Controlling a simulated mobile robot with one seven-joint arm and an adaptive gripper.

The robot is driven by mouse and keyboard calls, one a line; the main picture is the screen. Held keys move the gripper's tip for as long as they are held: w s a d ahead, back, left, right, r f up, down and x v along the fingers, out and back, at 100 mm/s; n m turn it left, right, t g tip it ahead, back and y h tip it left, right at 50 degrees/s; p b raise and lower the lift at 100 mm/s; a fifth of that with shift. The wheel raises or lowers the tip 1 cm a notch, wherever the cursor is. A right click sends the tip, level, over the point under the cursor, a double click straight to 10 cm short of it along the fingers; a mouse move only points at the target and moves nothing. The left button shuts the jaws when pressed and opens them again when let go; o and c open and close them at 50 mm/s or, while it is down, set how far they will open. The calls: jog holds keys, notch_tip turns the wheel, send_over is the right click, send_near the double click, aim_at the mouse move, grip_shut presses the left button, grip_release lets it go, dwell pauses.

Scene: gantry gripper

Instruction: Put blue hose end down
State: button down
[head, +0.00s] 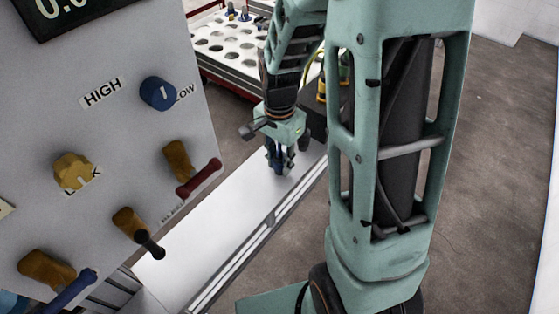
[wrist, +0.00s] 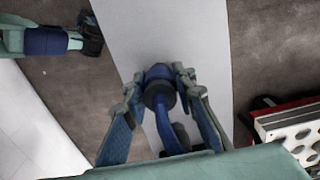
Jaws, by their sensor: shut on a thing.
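My gripper (head: 281,160) hangs over the white bench top (head: 235,200) in the head view, pointing down. It is shut on the blue hose end (wrist: 160,76), which sits between the two fingers (wrist: 160,92) in the wrist view. The hose end has a dark collar, and a blue hose part runs from it toward the palm. In the head view the hose end is small and partly hidden by the fingers. I cannot tell whether it touches the bench top.
A grey panel (head: 110,140) with a blue knob (head: 158,93), yellow fittings and red, black and blue handles stands at left. A white rack with round holes (head: 225,45) is behind. Dark and yellow items stand near the bench's far end. The bench around my gripper is clear.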

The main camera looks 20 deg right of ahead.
aim_at(280, 157)
jog(key=c, duration=1.6)
grip_release()
jog(key=shift+f, duration=0.15)
jog(key=shift+w+r, duration=0.1)
jog(key=shift+r, duration=0.5)
notch_tip(280, 157, up, 11)
jog(key=p, duration=0.1)
jog(key=shift+r, duration=0.1)
